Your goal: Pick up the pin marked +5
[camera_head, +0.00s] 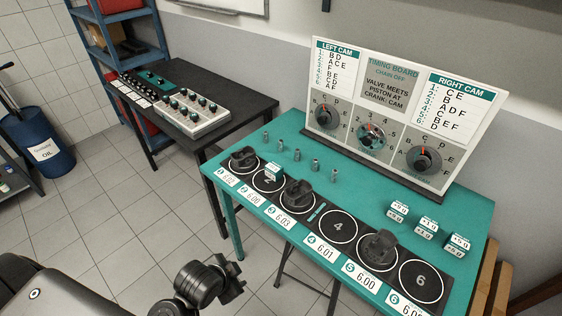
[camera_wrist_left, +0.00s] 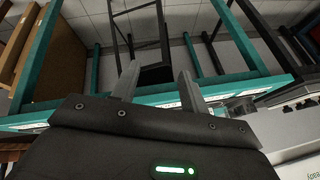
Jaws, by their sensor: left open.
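Three small white-and-teal tagged pieces stand at the right of the teal table; the rightmost (camera_head: 458,243) appears to be marked +5, the middle one (camera_head: 427,227) appears to read +1, and the left one's (camera_head: 398,211) label is hard to read. A similar piece (camera_head: 272,172) is on circle 2. Several plain grey pins (camera_head: 315,165) stand in a row at the back left of the table. My left gripper (camera_wrist_left: 158,74) is open and empty in the left wrist view, its fingers apart. In the head view its arm is low in front of the table, well away from the tagged pieces. My right gripper is not in view.
The timing board (camera_head: 398,115) stands along the table's back edge. Dark pistons sit on circles 1, 3 and 5; circles 4 (camera_head: 338,226) and 6 are empty. A blue oil drum (camera_head: 40,142) stands farther left.

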